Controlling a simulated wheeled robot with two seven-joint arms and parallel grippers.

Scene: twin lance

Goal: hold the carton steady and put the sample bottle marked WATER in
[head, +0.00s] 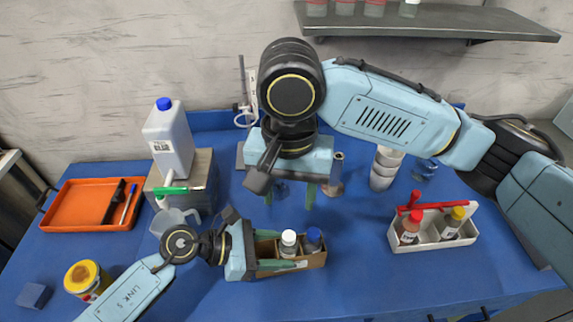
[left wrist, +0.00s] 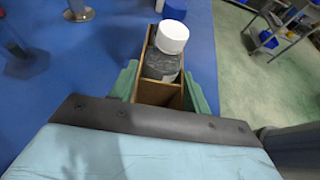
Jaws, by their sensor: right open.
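The brown carton (head: 306,262) stands near the front of the blue table and holds a white-capped bottle (head: 289,243) and a blue-capped bottle (head: 313,240). In the left wrist view the carton (left wrist: 158,94) has an empty compartment nearest me, with the white-capped bottle (left wrist: 168,50) behind it. My left gripper (head: 283,255) is shut on the carton's walls, one finger on each side. My right gripper (head: 290,196) is open, pointing down behind the carton, with nothing seen between its fingers. I cannot read WATER on any bottle.
Stacked cups (head: 384,170) stand behind.

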